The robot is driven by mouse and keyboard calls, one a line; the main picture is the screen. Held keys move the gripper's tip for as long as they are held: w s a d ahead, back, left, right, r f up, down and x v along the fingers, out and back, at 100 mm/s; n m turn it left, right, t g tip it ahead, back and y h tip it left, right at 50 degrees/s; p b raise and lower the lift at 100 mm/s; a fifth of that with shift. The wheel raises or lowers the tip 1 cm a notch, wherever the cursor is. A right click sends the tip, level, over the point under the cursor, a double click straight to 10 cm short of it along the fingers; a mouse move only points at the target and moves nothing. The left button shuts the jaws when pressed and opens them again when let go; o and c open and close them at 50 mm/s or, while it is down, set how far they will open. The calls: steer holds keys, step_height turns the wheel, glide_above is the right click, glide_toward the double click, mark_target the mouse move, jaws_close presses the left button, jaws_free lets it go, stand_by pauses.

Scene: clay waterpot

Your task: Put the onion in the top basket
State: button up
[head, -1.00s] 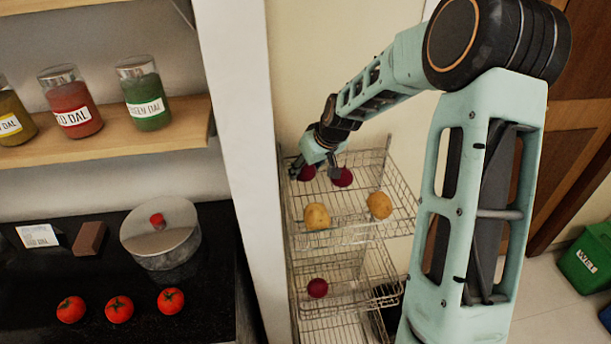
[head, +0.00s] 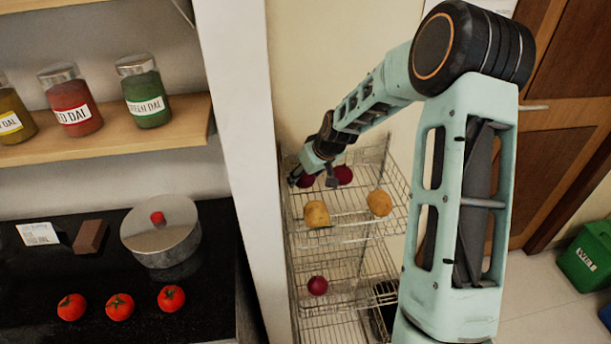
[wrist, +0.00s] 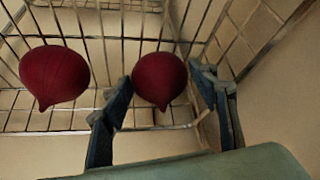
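My gripper (head: 313,181) is over the back left of the top wire basket (head: 370,220). It is open, with a dark red onion (wrist: 158,80) between its fingers in the wrist view; a narrow gap shows at the right finger, and the left fingertip is very close to the onion. In the head view this onion (head: 307,181) is partly hidden by the gripper. A second red onion (head: 343,175) lies just right of it in the top basket and at left in the wrist view (wrist: 53,75). A third red onion (head: 317,286) is in the basket below.
Two potatoes (head: 317,214) (head: 379,203) lie at the front of the top basket. A white wall edge (head: 245,150) stands close left of the rack. A black counter (head: 60,320) holds tomatoes and a steel pot (head: 160,235). Jars stand on a wooden shelf (head: 150,130).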

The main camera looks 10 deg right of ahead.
steer(key=shift+r, duration=0.1)
steer(key=shift+r, duration=0.2)
steer(key=v, duration=1.1)
steer(key=shift+s+r, duration=0.2)
steer(key=shift+r, duration=0.1)
steer(key=shift+d, duration=0.1)
